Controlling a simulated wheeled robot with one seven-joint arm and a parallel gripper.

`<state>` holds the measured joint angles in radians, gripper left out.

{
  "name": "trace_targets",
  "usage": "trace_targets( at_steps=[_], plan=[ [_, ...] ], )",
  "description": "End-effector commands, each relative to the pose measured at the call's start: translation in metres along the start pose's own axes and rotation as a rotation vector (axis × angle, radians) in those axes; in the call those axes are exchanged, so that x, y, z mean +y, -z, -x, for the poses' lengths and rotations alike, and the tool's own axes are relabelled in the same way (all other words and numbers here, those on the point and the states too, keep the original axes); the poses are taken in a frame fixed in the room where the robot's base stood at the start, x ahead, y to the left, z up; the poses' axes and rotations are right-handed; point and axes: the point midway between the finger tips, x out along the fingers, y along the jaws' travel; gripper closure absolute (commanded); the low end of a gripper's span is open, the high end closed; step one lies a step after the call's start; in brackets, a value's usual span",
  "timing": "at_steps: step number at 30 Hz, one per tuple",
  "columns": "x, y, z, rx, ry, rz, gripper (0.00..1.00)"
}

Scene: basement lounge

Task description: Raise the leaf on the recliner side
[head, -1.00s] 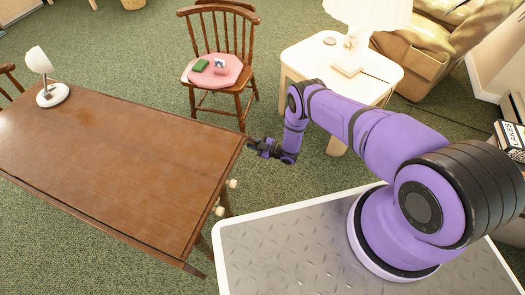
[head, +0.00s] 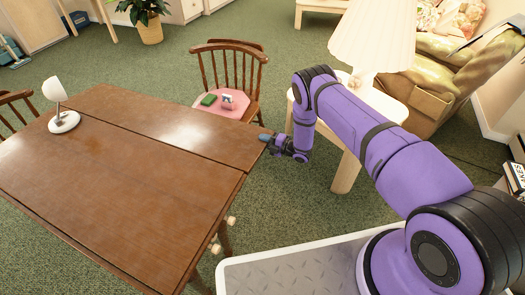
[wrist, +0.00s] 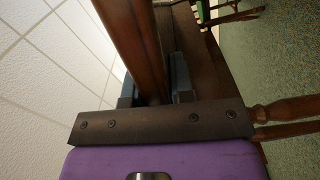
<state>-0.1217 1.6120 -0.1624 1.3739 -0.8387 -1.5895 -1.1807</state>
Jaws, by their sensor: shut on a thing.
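The wooden drop-leaf table (head: 110,190) fills the left of the head view. Its leaf (head: 165,122) on the recliner side is up, looking about level with the top, with a dark seam between them. My gripper (head: 268,141) is at the leaf's right corner, shut on its edge. In the wrist view the leaf's edge (wrist: 135,40) runs between the two fingers of my gripper (wrist: 154,88). The leaf's underside and any support beneath it are hidden in the head view.
A white desk lamp (head: 62,110) stands on the table. A wooden chair (head: 230,75) with a pink cushion stands close behind the leaf. A side table (head: 345,172) with a large lamp (head: 372,40) and the green recliner (head: 425,70) are at the right.

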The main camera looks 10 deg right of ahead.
Motion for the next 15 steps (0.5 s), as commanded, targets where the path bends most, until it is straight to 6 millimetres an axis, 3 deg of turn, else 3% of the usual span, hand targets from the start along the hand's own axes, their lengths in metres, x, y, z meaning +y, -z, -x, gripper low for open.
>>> trace_targets(
  at_steps=[6,15],
  plan=[
    [0.026,0.002,0.001,-0.001,-0.001,0.114,1.00],
    [0.039,0.005,0.001,-0.001,0.000,0.178,1.00]
  ],
)
